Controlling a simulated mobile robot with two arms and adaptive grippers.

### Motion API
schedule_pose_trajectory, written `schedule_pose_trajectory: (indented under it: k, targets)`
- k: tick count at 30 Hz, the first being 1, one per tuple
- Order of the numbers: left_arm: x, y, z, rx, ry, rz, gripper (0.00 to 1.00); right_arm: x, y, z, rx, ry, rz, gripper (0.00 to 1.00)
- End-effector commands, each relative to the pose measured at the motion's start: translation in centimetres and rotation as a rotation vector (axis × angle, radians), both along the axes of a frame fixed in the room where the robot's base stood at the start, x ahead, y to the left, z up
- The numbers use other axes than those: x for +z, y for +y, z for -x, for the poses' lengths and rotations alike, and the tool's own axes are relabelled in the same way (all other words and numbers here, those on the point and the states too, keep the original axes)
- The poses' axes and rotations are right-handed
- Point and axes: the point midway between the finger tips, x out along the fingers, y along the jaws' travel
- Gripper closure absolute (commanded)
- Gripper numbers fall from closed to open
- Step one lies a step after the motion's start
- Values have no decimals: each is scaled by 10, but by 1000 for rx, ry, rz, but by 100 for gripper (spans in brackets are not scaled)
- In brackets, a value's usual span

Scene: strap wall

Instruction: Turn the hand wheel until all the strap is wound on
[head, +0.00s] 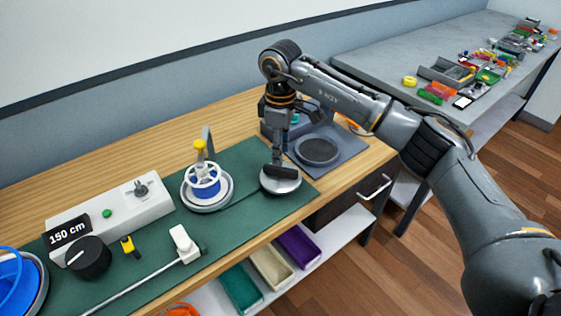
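A white spoked wheel (206,173) with an upright yellow knob (199,145) sits over a blue drum (206,188) on a round grey base, on the green mat. A grey post stands behind it. My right gripper (279,168) points down over a round silver disc (281,184), to the right of the wheel and apart from it. Its fingers overlap in this view, so I cannot see a gap or anything between them. A blue reel (12,280) is cut off at the left edge. I cannot make out the strap for certain. My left gripper is not in view.
A pale box (124,206) with a "150 cm" display, a black knob (88,257), a small yellow tool (128,246) and a white block (184,244) on a thin rod occupy the left mat. A grey tray (338,141) lies behind my gripper. Coloured bins sit below.

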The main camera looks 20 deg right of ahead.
Motion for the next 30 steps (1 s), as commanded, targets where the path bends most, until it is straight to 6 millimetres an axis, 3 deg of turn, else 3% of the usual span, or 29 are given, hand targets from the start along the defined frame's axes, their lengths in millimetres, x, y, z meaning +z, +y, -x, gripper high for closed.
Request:
schedule_pose_trajectory:
  k: [3,10,30]
  targets:
    - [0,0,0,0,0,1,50,26,0,-1,0,-4,0,62]
    - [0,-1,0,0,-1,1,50,56,0,0,0,-1,0,62]
    - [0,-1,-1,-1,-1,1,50,61,0,0,0,0,0,62]
